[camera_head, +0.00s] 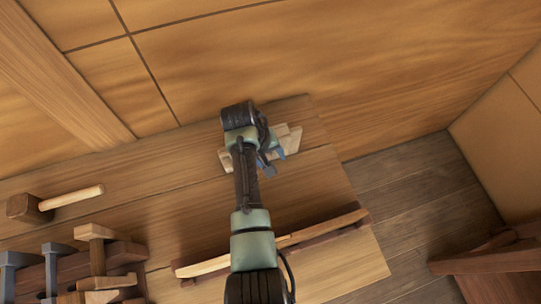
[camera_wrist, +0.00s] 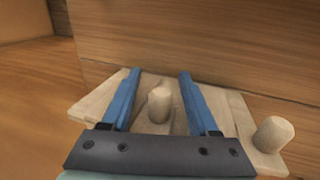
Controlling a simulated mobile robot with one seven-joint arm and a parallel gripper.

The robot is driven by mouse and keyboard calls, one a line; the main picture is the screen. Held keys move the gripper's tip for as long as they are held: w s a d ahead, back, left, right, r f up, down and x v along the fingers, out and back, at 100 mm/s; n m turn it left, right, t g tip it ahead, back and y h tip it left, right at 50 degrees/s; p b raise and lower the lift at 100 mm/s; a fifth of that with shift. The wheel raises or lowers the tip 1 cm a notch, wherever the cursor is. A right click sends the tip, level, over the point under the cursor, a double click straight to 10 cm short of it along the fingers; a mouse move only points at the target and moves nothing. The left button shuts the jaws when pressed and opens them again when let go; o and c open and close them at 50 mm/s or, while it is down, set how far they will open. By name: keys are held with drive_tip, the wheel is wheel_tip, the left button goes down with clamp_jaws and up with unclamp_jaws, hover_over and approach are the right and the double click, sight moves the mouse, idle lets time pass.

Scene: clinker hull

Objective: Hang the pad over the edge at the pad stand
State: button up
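A pale wooden piece with upright round pegs (camera_head: 292,141) lies on the bench near the back wall, partly hidden by my arm; I cannot tell whether it is the pad stand. In the wrist view its board (camera_wrist: 95,104) carries one peg (camera_wrist: 159,104) between my fingers and another peg (camera_wrist: 273,134) to the right. My gripper (camera_wrist: 160,72) has its two blue fingers apart, with a gap on both sides of the middle peg. It is over the board in the head view (camera_head: 272,160). I cannot make out a separate pad in either view.
A mallet (camera_head: 52,202) lies at the left of the bench. Several wooden clamps (camera_head: 95,262) stand in a rack at front left. A long wooden strip (camera_head: 325,228) lies across the front. The bench (camera_head: 160,215) is clear between. Dark floor (camera_head: 425,190) lies right.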

drive_tip(key=b+v, duration=0.1)
drive_tip(key=v, duration=1.2)
idle(0.4)
drive_tip(key=w+r+m+t+y, duration=0.1)
drive_tip(key=w+r+t, duration=0.45)
drive_tip(key=r, duration=0.35)
drive_tip(key=w+r+t+y, duration=0.1)
drive_tip(key=w+r+t, duration=0.4)
drive_tip(key=r, duration=0.5)
wheel_tip(320, 180, up, 13)
drive_tip(key=w+m+t, duration=0.1)
drive_tip(key=t, duration=0.3)
drive_tip(key=s+d+r+t, duration=0.1)
drive_tip(key=s+r+t, duration=0.5)
drive_tip(key=r, duration=0.6)
drive_tip(key=s+d+r+m+t+b, duration=0.1)
drive_tip(key=s+r+t, duration=0.4)
drive_tip(key=s+r, duration=0.6)
wheel_tip(320, 180, up, 3)
drive_tip(key=shift+s+d+f+m+t+y, duration=0.2)
drive_tip(key=shift+s+d+m+t+y, duration=0.15)
drive_tip(key=shift+d, duration=0.25)
